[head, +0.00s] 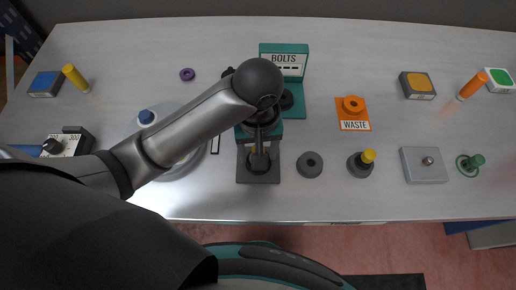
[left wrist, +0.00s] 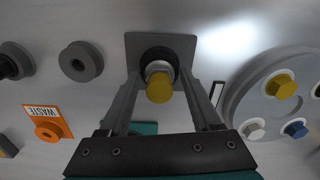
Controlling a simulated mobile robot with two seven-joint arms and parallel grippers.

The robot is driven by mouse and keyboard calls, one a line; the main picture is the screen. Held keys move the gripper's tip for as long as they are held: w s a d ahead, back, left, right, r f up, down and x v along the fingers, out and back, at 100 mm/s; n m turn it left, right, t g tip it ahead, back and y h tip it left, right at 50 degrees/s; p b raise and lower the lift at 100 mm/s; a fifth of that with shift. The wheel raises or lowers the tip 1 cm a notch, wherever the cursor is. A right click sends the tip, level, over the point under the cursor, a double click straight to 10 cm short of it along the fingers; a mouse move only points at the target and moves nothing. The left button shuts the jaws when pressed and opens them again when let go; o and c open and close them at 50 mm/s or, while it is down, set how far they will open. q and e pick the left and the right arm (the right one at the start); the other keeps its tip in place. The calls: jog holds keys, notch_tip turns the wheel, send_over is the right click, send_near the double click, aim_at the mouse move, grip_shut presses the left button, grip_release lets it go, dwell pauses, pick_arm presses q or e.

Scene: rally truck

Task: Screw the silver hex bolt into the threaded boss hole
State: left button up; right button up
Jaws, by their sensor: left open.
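My left gripper (head: 259,148) is over a dark square block (head: 258,178) at the middle of the table. In the left wrist view its two fingers (left wrist: 162,80) are spread, one on each side of a yellow-headed piece (left wrist: 159,90) with a silver collar. That piece stands at the dark round boss on the square block (left wrist: 133,42); a gap shows between fingers and head. A silver hex bolt (left wrist: 252,130) sits in the round grey tray (left wrist: 235,108), beside yellow and blue bolts. The arm hides much of this tray in the head view. My right gripper is out of view.
A teal BOLTS stand (head: 298,48) is behind the block. Right of it are an orange WASTE plate (head: 362,124), a dark ring (head: 309,164), a yellow-topped dark piece (head: 367,157) and a grey plate with a silver knob (head: 412,172). Free table lies along the front edge.

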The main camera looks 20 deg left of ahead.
pick_arm(q)
jog(key=n, duration=0.4)
jog(key=shift+c, duration=0.2)
jog(key=c, duration=0.7)
jog(key=m, duration=0.5)
jog(key=shift+m, duration=0.3)
jog(key=m, duration=0.6)
jog(key=o, duration=0.7)
jog(key=shift+o, duration=0.2)
